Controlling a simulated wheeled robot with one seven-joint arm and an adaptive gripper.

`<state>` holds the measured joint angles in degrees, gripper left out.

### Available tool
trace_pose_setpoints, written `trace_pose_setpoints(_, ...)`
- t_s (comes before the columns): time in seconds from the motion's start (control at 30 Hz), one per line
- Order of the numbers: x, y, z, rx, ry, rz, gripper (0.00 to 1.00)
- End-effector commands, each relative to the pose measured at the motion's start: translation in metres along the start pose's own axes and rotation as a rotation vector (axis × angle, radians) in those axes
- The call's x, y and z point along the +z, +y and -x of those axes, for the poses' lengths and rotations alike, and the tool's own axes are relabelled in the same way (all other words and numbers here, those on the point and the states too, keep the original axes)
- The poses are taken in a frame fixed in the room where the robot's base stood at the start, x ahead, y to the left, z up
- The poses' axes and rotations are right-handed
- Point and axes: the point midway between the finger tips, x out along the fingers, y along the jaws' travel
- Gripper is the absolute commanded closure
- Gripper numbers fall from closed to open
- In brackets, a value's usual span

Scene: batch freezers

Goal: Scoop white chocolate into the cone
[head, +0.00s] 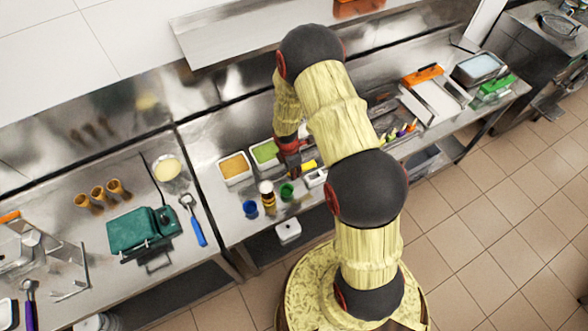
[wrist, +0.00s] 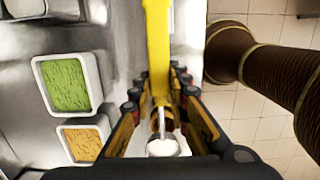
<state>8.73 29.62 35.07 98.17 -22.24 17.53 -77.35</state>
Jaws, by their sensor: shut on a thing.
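My gripper (head: 292,158) is shut on the yellow handle (wrist: 157,50) of a scoop. The handle also shows in the head view (head: 308,166). In the wrist view, the scoop's bowl (wrist: 163,148) at the bottom middle holds something white. A brown, cone-like thing (head: 269,206) stands upright on the counter near the front edge. A white top shows at its upper end in the head view; I cannot tell whether this is the scoop's bowl over it or a filling. Brown also shows behind the scoop in the wrist view.
An orange-filled tub (head: 222,169) and a green-filled tub (head: 254,146) stand behind. Blue (head: 250,209) and green (head: 287,192) cups flank the brown thing. Several brown cones (head: 98,193), a teal appliance (head: 137,231) and a blue-handled tool (head: 198,231) occupy the left counter.

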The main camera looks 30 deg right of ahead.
Motion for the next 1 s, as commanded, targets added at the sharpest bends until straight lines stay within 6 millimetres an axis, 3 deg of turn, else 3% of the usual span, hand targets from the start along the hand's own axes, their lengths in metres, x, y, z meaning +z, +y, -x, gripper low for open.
trace_pose_setpoints(0.2, -0.004, 0.001, -0.008, 0.0, -0.025, 0.005, 1.0)
trace_pose_setpoints(1.0, -0.013, 0.0, 0.016, 0.001, -0.229, 0.004, 1.0)
